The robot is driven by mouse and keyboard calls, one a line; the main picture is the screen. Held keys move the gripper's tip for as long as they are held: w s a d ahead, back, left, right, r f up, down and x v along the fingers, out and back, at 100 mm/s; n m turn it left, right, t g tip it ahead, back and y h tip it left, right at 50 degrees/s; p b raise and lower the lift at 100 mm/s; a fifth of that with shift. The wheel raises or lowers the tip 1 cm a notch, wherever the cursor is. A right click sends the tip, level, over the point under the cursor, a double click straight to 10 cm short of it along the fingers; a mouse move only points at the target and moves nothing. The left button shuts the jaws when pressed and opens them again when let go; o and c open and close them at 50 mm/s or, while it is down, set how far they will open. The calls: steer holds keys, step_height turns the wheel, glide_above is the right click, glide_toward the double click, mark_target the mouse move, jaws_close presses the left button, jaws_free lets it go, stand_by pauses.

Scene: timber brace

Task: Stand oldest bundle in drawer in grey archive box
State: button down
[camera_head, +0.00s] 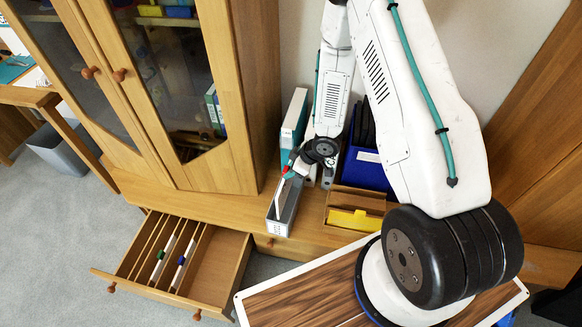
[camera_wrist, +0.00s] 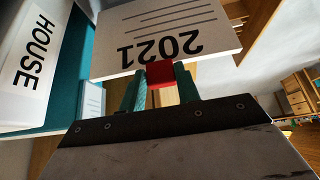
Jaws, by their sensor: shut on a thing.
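My gripper (camera_head: 291,168) is shut on a white paper bundle (camera_wrist: 190,35), gripping it at a red clip (camera_wrist: 160,74). The bundle bears "2021", upside down in the wrist view. In the head view the bundle (camera_head: 279,194) hangs from my gripper at the mouth of the grey archive box (camera_head: 285,220). Its lower end looks to be in or just over the box; I cannot tell if it touches the bottom. The open drawer (camera_head: 232,262) holds bundles with a green clip (camera_head: 160,255) and a blue clip (camera_head: 181,261) between dividers; their years are unreadable.
A white and teal file (camera_head: 293,125) stands behind the grey box; a "HOUSE" label (camera_wrist: 30,52) shows close in the wrist view. To the right are a blue bin (camera_head: 364,168) and a wooden tray with a yellow item (camera_head: 354,222). The glazed cabinet (camera_head: 240,90) rises at left.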

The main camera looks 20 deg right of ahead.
steer(key=shift+f, duration=4.9)
steer(key=shift+c, duration=2.3)
jaws_free()
step_height(320, 180, up, 8)
glide_above(287, 189)
steer(key=d, duration=0.1)
steer(key=shift+s+d, duration=0.15)
steer(key=shift+s, duration=0.15)
